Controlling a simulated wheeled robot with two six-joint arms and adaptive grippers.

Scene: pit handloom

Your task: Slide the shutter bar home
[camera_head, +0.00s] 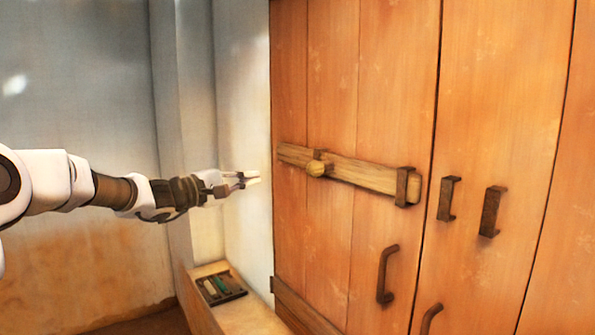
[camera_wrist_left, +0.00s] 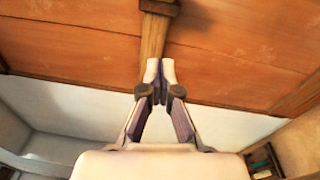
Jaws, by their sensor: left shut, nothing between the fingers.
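Two dark brackets (camera_head: 448,199) on the right shutter are empty. My left gripper (camera_head: 254,179) is shut and empty, to the left of the bar's left end in the head view. In the left wrist view the shut fingertips (camera_wrist_left: 160,66) appear just below the bar (camera_wrist_left: 153,38); contact cannot be told. My right gripper is out of view.
Dark pull handles (camera_head: 386,274) stick out from the shutters below the bar. A ledge with a small tray (camera_head: 221,288) of items sits low under my left gripper. A pale wall (camera_head: 243,100) edges the shutters on the left.

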